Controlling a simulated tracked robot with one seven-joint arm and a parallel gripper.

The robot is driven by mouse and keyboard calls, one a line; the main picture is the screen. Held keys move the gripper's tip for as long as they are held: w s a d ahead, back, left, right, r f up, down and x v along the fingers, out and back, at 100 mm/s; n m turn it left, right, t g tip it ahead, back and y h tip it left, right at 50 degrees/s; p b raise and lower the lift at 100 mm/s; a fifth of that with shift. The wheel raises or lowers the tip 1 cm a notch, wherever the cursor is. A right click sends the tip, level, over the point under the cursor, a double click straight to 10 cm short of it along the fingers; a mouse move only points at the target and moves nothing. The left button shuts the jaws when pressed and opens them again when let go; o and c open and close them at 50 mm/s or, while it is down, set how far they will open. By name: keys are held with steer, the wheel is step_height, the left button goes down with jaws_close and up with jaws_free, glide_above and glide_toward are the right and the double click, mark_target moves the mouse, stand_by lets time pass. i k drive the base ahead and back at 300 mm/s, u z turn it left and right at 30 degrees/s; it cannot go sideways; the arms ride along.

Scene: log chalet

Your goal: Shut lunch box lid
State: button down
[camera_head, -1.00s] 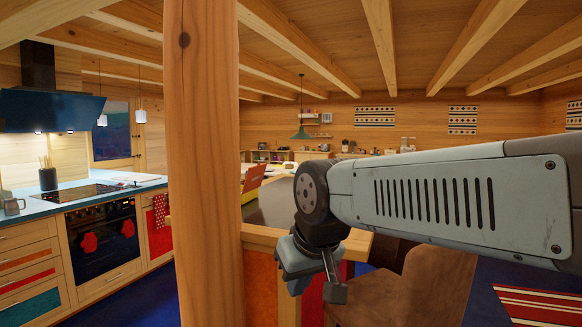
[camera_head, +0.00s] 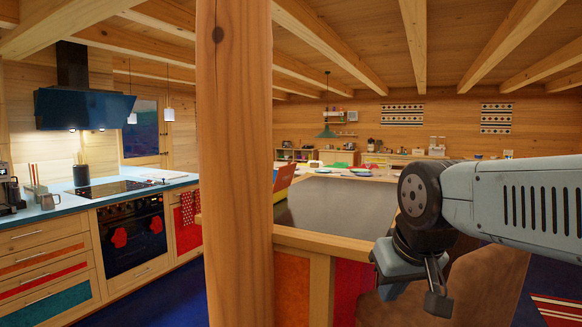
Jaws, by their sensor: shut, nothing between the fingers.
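My gripper (camera_head: 414,282) hangs at the end of my arm at the right of the picture, pointing down. It is shut and empty, over a brown chair.
A thick wooden post (camera_head: 235,170) stands close in front, left of centre. A wood-topped partition (camera_head: 310,241) joins it, with the brown chair (camera_head: 485,285) to the right. A kitchen counter with an oven (camera_head: 132,235) is at left. Blue floor shows between counter and partition.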

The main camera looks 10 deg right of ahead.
mark_target(285, 175)
steer(key=z, duration=0.05)
steer(key=i, duration=1)
steer(key=u, duration=0.05)
